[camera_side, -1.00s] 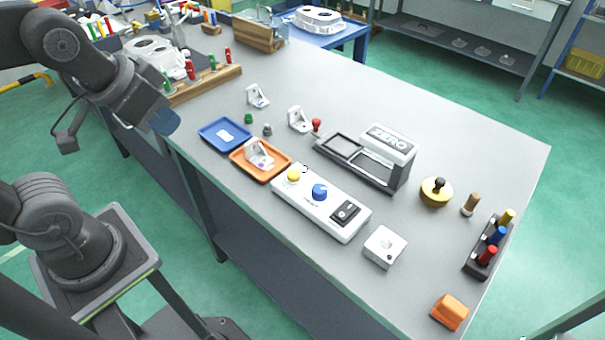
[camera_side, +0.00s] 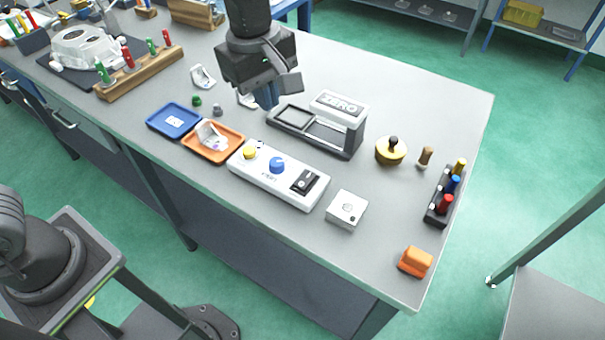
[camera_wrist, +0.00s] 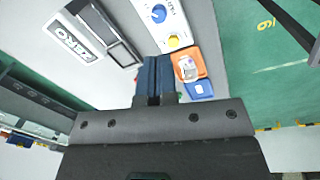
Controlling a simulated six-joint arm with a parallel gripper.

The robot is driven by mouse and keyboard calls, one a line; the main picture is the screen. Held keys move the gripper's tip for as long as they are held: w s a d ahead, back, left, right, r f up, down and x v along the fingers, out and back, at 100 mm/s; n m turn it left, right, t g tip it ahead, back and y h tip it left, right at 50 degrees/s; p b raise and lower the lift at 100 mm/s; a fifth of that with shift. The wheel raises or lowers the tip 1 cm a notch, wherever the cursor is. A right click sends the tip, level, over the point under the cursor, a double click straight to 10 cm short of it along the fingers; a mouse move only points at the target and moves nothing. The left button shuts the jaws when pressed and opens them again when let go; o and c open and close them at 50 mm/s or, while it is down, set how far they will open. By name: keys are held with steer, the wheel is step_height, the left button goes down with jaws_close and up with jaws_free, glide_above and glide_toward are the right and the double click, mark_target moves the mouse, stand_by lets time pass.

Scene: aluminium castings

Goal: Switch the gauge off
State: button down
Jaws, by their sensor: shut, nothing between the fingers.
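A long white control box (camera_side: 240,174) lies near the bench's front edge, with a yellow button (camera_side: 250,152), a blue knob (camera_side: 277,165) and a black rocker switch (camera_side: 305,182) at its right end. Behind it is a dark fixture (camera_side: 333,147) with a white block marked ZERO (camera_side: 340,103). My gripper (camera_side: 267,100) is shut and empty, pointing down above the bench by the fixture's left end. The wrist view shows the closed fingers (camera_wrist: 155,70), the blue knob (camera_wrist: 158,13) and the yellow button (camera_wrist: 173,41); the rocker switch is outside that view.
Left of the box are an orange tray (camera_side: 228,156) holding a white bracket and a blue tray (camera_side: 160,125). Right of it are a small white box (camera_side: 346,208), a yellow round piece with a black knob (camera_side: 391,152), a rack of coloured tools (camera_side: 438,208) and an orange block (camera_side: 415,262).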

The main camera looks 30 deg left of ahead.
mark_target(303, 184)
steer(key=w+d+f+n+g, duration=0.1)
steer(key=w+d+f+n, duration=0.1)
steer(key=d+f+n, duration=0.1)
steer(key=shift+d+f, duration=0.7)
steer(key=shift+d, duration=0.5)
steer(key=shift+w, duration=0.1)
step_height(303, 184, down, 14)
steer(key=shift+r, duration=0.1)
steer(key=shift+w+r, duration=0.35)
steer(key=shift+w, duration=0.35)
